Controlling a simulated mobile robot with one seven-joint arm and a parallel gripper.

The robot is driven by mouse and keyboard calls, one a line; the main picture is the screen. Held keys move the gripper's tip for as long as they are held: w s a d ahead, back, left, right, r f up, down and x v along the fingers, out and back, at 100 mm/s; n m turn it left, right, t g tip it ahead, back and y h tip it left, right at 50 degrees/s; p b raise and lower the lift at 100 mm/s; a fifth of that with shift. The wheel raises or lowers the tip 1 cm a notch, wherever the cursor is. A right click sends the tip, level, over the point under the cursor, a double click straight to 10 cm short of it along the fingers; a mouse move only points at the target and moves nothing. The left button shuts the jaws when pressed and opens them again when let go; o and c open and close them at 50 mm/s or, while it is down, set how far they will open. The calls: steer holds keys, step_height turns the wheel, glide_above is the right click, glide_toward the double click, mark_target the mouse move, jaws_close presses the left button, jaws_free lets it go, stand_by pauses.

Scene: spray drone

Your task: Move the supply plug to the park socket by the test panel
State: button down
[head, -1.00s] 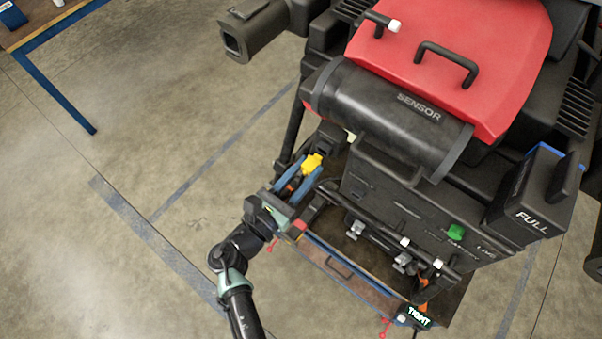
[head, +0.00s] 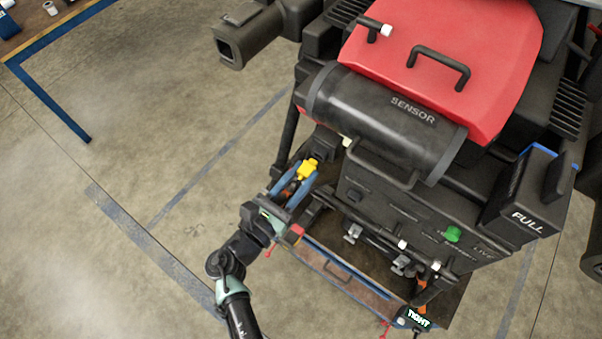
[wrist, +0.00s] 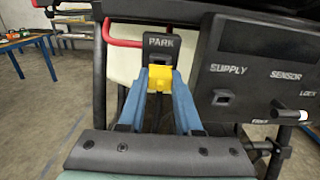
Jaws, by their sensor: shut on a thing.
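The yellow supply plug (head: 308,169) is between the blue fingers of my gripper (head: 293,181), which is shut on it. In the wrist view the plug (wrist: 158,78) sits at the fingertips, in front of the black PARK socket block (wrist: 158,43). The plug hides the lower part of that block, so I cannot tell whether it touches or enters the socket. The SUPPLY socket (wrist: 222,97) on the dark test panel (wrist: 250,75) to the right shows an opening with no plug in it.
The drone's black SENSOR cylinder (head: 385,108) and red cover (head: 450,60) are above and right of my gripper. A red bar (wrist: 122,35) runs left of the PARK block. A white-tipped lever (wrist: 290,115) sticks out at right. Open floor lies left.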

steer(key=shift+b+x, duration=0.4)
steer(key=shift+x, duration=0.95)
stand_by(0.4)
steer(key=c, duration=0.5)
jaws_free()
steer(key=shift+s+a, duration=0.1)
steer(key=b+v, duration=0.3)
steer(key=v, duration=0.9)
steer(key=shift+s+a, duration=0.2)
steer(key=shift+s, duration=0.15)
